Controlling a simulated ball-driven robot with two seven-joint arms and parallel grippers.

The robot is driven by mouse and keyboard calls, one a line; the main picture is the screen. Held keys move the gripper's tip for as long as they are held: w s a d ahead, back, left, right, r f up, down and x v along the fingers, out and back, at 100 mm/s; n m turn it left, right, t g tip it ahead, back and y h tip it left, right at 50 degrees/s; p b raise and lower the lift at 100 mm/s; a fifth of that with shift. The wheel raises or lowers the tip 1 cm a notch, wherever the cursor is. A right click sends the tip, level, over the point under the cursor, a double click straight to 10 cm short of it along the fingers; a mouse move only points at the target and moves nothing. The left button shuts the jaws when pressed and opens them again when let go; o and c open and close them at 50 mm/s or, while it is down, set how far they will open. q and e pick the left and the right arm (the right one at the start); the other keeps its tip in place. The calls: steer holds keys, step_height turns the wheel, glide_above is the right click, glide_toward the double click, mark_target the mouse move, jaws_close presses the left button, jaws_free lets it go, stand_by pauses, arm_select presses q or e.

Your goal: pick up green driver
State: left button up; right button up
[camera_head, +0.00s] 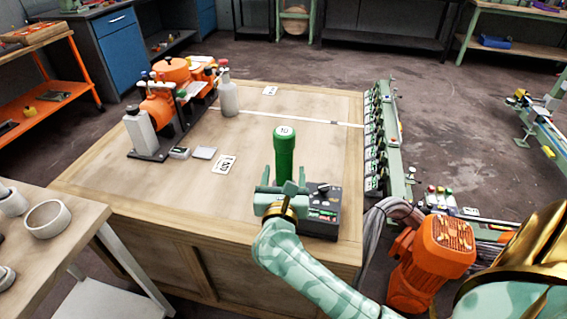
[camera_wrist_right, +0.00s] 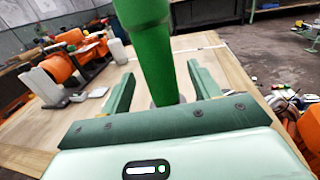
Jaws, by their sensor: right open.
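The green driver (camera_head: 284,155) stands upright near the front of the wooden table, its top marked with a label. In the right wrist view the driver (camera_wrist_right: 153,50) rises between the two fingers and fills the upper middle. My right gripper (camera_head: 284,186) is open, with a finger on each side of the driver's lower part. In the right wrist view there is a gap between the driver and both fingers of the gripper (camera_wrist_right: 160,82). The driver's foot is hidden behind the gripper. My left gripper does not show.
A black control box (camera_head: 322,215) stands just right of the gripper. Orange machinery (camera_head: 172,92) and bottles occupy the table's (camera_head: 250,110) left back. A green rack of modules (camera_head: 386,140) lines its right edge. Cards lie mid-table. An orange motor (camera_head: 437,248) is beside my arm.

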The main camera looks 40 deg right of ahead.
mark_target(283, 170)
steer(key=x, duration=0.3)
steer(key=shift+w+d+b, duration=0.15)
steer(key=shift+w+b, duration=0.1)
steer(key=shift+b, duration=0.05)
steer(key=c, duration=1.2)
steer(key=shift+r, duration=0.15)
